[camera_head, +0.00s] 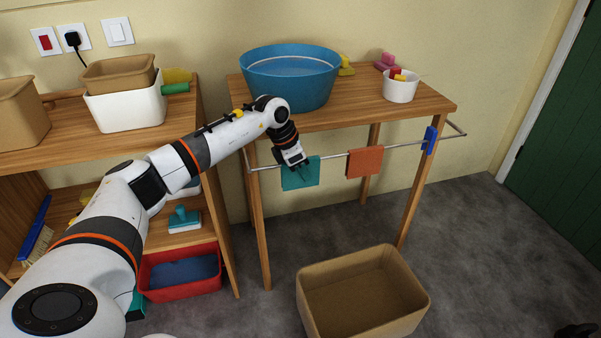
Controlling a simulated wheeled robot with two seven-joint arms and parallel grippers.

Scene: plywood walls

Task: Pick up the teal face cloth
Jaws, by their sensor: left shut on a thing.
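The teal face cloth (300,177) hangs over the metal rail on the front of the wooden table. My left gripper (296,166) reaches in from the left and is shut on the upper part of the teal cloth at the rail. The gripper's fingers hide part of the cloth's top edge. The cloth still lies at the rail; I cannot tell whether it is lifted off it.
An orange cloth (365,161) and a blue item (429,141) hang farther right on the rail (400,144). A blue basin (290,78) and white tub (400,89) stand on the table (350,112). An open cardboard box (323,318) stands on the floor.

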